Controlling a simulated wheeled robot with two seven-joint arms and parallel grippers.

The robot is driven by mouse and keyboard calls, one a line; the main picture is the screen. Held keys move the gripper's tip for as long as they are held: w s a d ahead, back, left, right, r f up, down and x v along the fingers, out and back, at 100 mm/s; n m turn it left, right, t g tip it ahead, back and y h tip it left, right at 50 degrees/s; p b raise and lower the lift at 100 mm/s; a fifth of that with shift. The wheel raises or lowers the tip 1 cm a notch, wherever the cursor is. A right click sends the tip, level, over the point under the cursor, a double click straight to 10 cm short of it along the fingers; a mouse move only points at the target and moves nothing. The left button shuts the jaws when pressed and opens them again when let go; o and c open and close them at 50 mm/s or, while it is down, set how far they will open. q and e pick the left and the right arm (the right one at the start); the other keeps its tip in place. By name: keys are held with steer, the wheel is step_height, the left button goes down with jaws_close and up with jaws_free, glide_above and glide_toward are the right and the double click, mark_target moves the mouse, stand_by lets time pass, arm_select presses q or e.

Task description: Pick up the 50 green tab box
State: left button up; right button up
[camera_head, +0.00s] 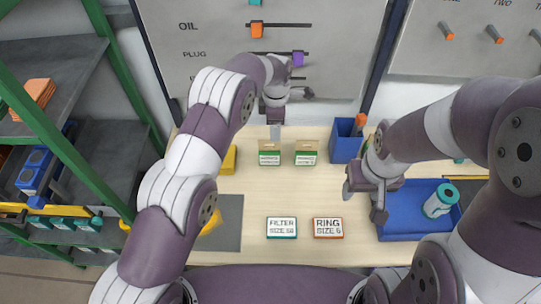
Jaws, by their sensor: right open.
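Two small brown boxes with green lower parts and white labels stand side by side on the table: a left box (270,153) and a right box (306,153). Their label print is too small to read, so I cannot tell which is the 50 box. My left gripper (276,128) points down just behind the left box; its jaw opening does not show clearly. My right gripper (363,205) is open and empty over the table, in front and to the right of the boxes, beside the blue tray (398,230).
A teal-edged "FILTER SIZE 50" card (281,228) and an orange-edged "RING SIZE 6" card (328,228) lie in front. A blue bin (343,148) stands behind right. A teal-and-white roll (438,203) sits in the tray. Green-framed shelves (60,155) stand left.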

arm_select(q)
steer(key=b, duration=0.5)
glide_above(270, 150)
step_height(270, 150, down, 7)
steer(key=shift+w+f, duration=0.15)
steer(key=f, duration=0.1)
steer(key=f+p, duration=0.2)
steer(key=shift+s+f, duration=0.25)
steer(key=shift+f, duration=0.1)
steer(key=shift+w+a+f, duration=0.15)
steer(key=shift+f, duration=0.15)
steer(key=c, duration=1.2)
arm_select(e)
steer(key=f, duration=0.3)
steer(key=a+f, duration=0.1)
steer(key=shift+w+f, duration=0.2)
steer(key=shift+w, duration=0.1)
